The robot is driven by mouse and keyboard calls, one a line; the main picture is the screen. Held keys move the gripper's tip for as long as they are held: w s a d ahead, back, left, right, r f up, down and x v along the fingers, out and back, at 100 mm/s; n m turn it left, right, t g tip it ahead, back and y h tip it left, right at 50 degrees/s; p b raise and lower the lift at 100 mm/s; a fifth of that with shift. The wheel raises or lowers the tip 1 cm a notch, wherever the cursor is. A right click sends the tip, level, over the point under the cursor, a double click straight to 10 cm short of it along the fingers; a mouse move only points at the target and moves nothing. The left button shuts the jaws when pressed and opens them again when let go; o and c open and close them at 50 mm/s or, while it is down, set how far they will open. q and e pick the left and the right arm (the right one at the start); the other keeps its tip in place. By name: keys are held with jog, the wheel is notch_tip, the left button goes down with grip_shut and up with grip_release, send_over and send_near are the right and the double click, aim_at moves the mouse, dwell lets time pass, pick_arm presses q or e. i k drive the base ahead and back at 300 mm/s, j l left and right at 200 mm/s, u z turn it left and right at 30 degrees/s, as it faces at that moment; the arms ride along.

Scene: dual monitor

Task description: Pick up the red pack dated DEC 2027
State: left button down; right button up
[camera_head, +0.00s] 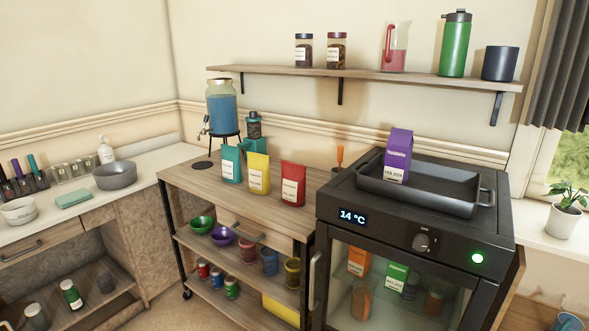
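A red pack (293,172) stands upright on the wooden cart's top, toward its right end, close to the black glass-fronted appliance. It has a white label on its front; the print is too small to read, so I cannot tell its date. A yellow pack (259,165) and a teal pack (232,154) stand to its left in a row, each with a white label. Neither of my grippers shows in the head view.
The cart's top (262,205) is clear in front of the packs. A blue drink dispenser (222,108) stands behind them. The appliance (405,232) reads 14 °C and bears a black tray (440,200) with a purple carton (398,152). A loaded wall shelf (370,75) hangs above.

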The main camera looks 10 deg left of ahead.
aim_at(293, 174)
jog(key=i+j+u, duration=0.1)
jog(key=i+j, duration=0.3)
jog(key=j, duration=0.2)
jog(key=i+j+u, duration=0.1)
jog(key=i+j, duration=0.3)
jog(key=j, duration=0.2)
